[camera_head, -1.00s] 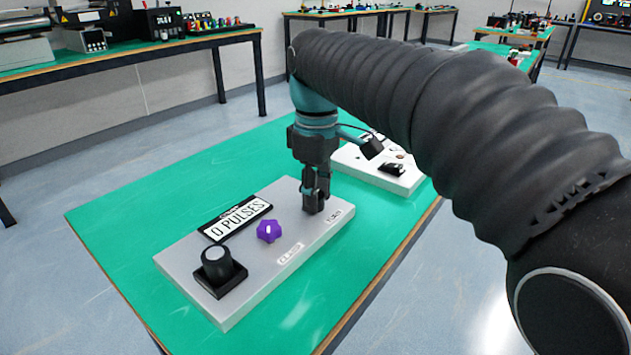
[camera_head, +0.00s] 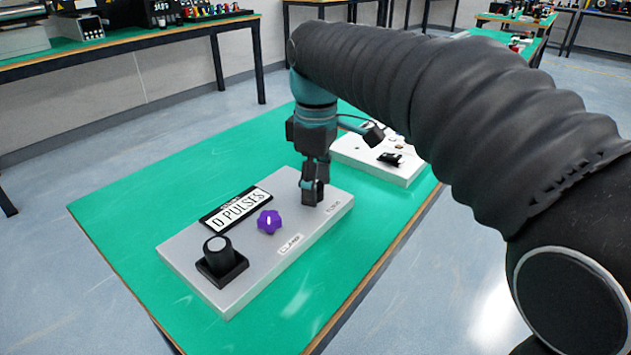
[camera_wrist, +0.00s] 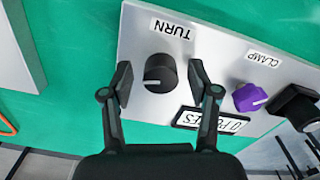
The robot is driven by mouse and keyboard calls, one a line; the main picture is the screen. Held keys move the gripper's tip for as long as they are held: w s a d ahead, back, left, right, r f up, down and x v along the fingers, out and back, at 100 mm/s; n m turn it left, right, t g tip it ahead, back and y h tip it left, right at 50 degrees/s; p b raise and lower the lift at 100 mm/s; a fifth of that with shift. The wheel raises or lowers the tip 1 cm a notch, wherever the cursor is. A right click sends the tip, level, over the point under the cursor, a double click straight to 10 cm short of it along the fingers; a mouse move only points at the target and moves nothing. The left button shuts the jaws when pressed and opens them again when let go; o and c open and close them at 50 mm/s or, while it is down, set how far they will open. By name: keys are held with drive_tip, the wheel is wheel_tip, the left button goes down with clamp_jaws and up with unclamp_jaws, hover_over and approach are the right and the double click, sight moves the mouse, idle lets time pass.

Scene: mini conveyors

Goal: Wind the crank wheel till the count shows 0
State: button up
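A grey panel (camera_head: 228,290) lies on the green table. Its black-framed display (camera_head: 237,211) reads "0 PULSES"; it also shows upside down in the wrist view (camera_wrist: 212,120). In the wrist view a round black knob (camera_wrist: 160,73) sits beside the label "TURN" (camera_wrist: 172,29). My gripper (camera_wrist: 160,82) is open, with one finger on each side of this knob and a visible gap to it on both sides. In the head view my gripper (camera_head: 313,192) points down at the panel's far right end and hides the knob.
A purple lobed knob (camera_head: 269,221) labelled "CLAMP" in the wrist view sits mid-panel. A black knob on a square base (camera_head: 221,261) stands at the panel's near left. A white panel (camera_head: 398,171) lies behind my gripper. The table's left side is clear.

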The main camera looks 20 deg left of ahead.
sight(320, 185)
wheel_tip(320, 185, up, 12)
idle(0.8)
idle(0.3)
drive_tip(key=s+d+f+m+t+y, duration=0.1)
drive_tip(key=d+f+m, duration=0.3)
drive_tip(key=d, duration=0.7)
drive_tip(key=s+d+f+m+t, duration=0.15)
drive_tip(key=d+m, duration=0.35)
drive_tip(key=d, duration=0.6)
drive_tip(key=s+d+f+m+t+h, duration=0.1)
drive_tip(key=s+d+f+m+t, duration=0.2)
drive_tip(key=s+d+f+m, duration=0.6)
drive_tip(key=s+d+f, duration=0.2)
drive_tip(key=d+f, duration=0.2)
drive_tip(key=f, duration=0.1)
drive_tip(key=shift+d+f, duration=0.25)
drive_tip(key=shift+f, duration=0.05)
